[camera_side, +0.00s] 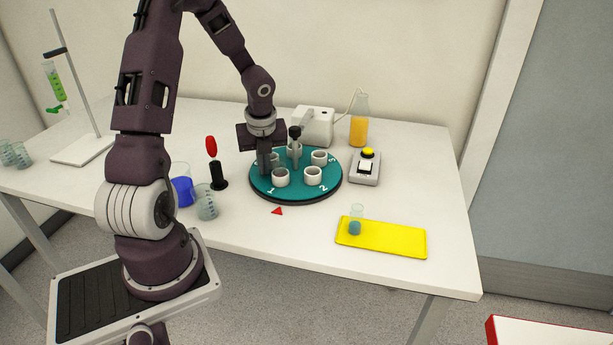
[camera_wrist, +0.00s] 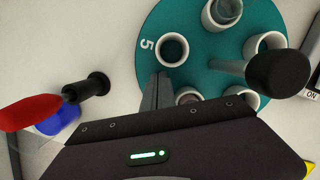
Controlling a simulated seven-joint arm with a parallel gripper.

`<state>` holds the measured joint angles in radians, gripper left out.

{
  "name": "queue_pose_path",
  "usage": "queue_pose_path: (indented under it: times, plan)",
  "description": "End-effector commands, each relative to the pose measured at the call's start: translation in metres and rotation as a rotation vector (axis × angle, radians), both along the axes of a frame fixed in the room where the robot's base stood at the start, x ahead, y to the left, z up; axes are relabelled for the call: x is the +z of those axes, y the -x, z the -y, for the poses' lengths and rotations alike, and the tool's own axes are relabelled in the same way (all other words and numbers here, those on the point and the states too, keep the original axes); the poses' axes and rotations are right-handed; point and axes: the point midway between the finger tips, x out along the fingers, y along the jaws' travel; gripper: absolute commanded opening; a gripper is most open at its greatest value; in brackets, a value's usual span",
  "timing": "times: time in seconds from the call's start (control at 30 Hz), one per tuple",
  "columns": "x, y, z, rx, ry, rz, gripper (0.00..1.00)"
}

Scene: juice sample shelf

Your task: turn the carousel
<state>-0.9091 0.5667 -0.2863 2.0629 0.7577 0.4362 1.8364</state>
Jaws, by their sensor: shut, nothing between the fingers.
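The carousel (camera_side: 298,191) is a round teal disc with white ring holders and printed numbers; 1 and 2 face the front in the side view. A grey post with a black knob (camera_side: 295,132) stands up from it. In the wrist view the carousel (camera_wrist: 205,62) shows the number 5 beside an empty-looking holder (camera_wrist: 173,49). My gripper (camera_side: 264,168) is shut and empty, pointing down at the carousel's left part. In the wrist view its fingers (camera_wrist: 160,80) reach beside that holder; I cannot tell whether they touch anything. The gripper body hides the disc's near part.
A red-topped black stand (camera_side: 218,175), a blue beaker (camera_side: 181,188) and a clear beaker (camera_side: 206,204) stand left of the carousel. A red triangle (camera_side: 277,211) lies in front. A button box (camera_side: 366,168), an orange bottle (camera_side: 359,125) and a yellow tray (camera_side: 390,240) are to the right.

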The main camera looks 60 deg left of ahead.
Motion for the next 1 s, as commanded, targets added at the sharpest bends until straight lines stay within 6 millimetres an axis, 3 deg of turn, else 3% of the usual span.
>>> queue_pose_path:
  times: [0.4,1.0]
  plan:
    - [0.0,-0.004,-0.016,0.001,-0.001,0.0,0.0]
    - [0.0,-0.008,-0.025,0.0,0.0,0.0,0.0]
